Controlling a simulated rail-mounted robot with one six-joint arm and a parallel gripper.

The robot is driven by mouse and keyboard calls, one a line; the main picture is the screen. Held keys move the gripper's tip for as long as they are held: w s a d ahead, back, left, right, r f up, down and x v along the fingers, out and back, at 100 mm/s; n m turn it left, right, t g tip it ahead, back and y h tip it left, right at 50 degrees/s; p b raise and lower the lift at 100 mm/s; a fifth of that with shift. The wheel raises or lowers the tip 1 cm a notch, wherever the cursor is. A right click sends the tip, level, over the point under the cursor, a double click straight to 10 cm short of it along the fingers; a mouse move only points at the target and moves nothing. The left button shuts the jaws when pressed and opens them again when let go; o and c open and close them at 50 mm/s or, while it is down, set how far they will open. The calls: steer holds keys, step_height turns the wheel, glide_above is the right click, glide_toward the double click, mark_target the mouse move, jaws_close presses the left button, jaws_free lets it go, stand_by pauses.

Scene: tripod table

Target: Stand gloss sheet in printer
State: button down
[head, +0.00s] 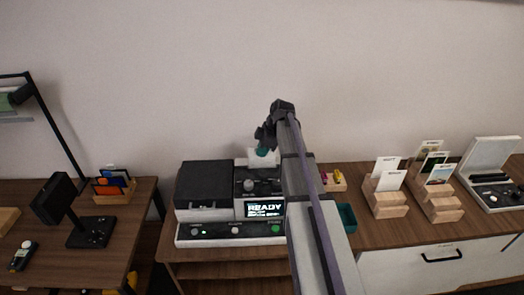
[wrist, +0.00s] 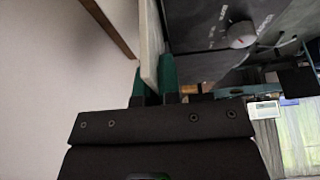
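The printer (head: 204,184) is a dark box on a pale base at the left end of the wooden table, with a lit screen (head: 265,209) reading READY. My gripper (head: 263,151) is above the back of the printer's right part. In the wrist view, the green fingers of my gripper (wrist: 155,82) are shut on a thin pale sheet (wrist: 151,40), seen edge-on. The white sheet (head: 255,161) also shows below the fingers in the head view. The printer's dark panel with a knob (wrist: 238,37) is beside it. Whether the sheet's lower edge is inside a slot cannot be told.
Wooden holders (head: 388,204) with upright cards stand to the right, with an open pale case (head: 489,172) beyond. A teal bin (head: 346,217) and a small wooden tray (head: 337,186) sit near my arm. A separate desk (head: 140,215) on the left holds a black stand (head: 90,232).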

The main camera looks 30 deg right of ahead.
steer(key=shift+f, duration=0.1)
steer(key=c, duration=1.2)
jaws_free()
steer(key=shift+c, duration=0.2)
step_height(320, 180, up, 9)
steer(key=p, duration=0.9)
